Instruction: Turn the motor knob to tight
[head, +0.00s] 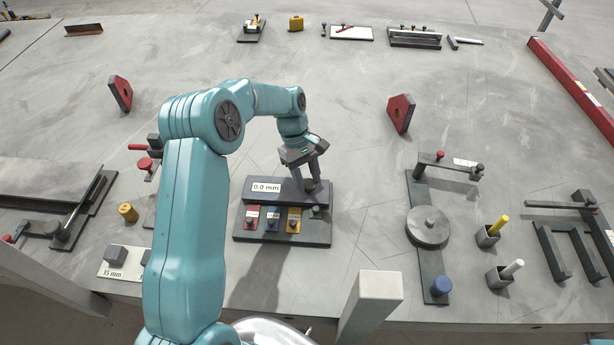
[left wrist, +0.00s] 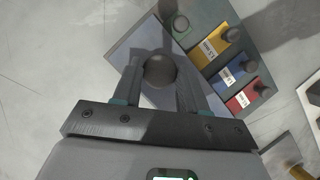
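A dark box with a "0.0 mm" display (head: 267,187) stands on a grey base plate (head: 310,237). Its round dark knob (head: 308,185) also shows in the left wrist view (left wrist: 160,70). My left gripper (head: 308,180) points down over the box's right end, its fingers on either side of this knob. In the left wrist view the fingers (left wrist: 160,80) lie close to the knob's sides; I cannot tell whether they touch it. No "tight" mark is readable. My right gripper is not in view.
Red (head: 252,218), blue (head: 272,219) and yellow (head: 294,220) labelled blocks with dark knobs sit in front of the box. A round grey disc (head: 428,225) on a plate stands to the right. The table's middle is clear.

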